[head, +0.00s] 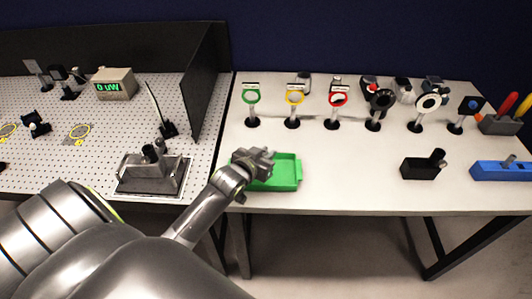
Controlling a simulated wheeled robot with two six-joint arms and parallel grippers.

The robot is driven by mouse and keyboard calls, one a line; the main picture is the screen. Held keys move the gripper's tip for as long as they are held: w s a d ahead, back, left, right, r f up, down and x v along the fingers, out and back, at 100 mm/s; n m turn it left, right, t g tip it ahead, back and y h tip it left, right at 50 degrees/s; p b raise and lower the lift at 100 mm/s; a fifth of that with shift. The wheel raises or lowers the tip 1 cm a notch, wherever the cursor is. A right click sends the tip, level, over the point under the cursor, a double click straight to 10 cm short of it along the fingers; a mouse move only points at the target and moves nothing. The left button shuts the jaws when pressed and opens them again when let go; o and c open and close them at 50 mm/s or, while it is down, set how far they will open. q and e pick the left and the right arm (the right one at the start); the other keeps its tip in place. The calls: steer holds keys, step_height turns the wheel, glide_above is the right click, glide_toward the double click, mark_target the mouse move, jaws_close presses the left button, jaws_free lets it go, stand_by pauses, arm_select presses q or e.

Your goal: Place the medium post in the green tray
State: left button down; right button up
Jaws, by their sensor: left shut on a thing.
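The green tray (286,173) lies on the white table near its front edge. My left gripper (262,158) is over the left part of the tray and hides that part. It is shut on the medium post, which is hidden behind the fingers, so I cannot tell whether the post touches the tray. A grey metal holder (150,174) with short posts standing in it is on the perforated board to the left. My right gripper is not in view.
A black tray (421,169) and a blue tray (489,171), each with a post, are at the right. Several optics on stands line the back, including a green ring (251,97). A black upright panel (205,85) stands left of the white table. The table between the green and black trays is clear.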

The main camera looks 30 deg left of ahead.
arm_select(q)
steer(key=shift+f, duration=0.15)
steer(key=c, duration=1.3)
jaws_free()
steer(key=shift+c, duration=0.2)
steer(key=shift+r, duration=0.2)
steer(key=shift+s, duration=0.2)
steer(key=b+v, duration=0.1)
steer(key=v, duration=1)
steer(key=shift+s+b, duration=0.25)
steer(key=shift+b, duration=0.05)
steer(key=shift+r, duration=0.15)
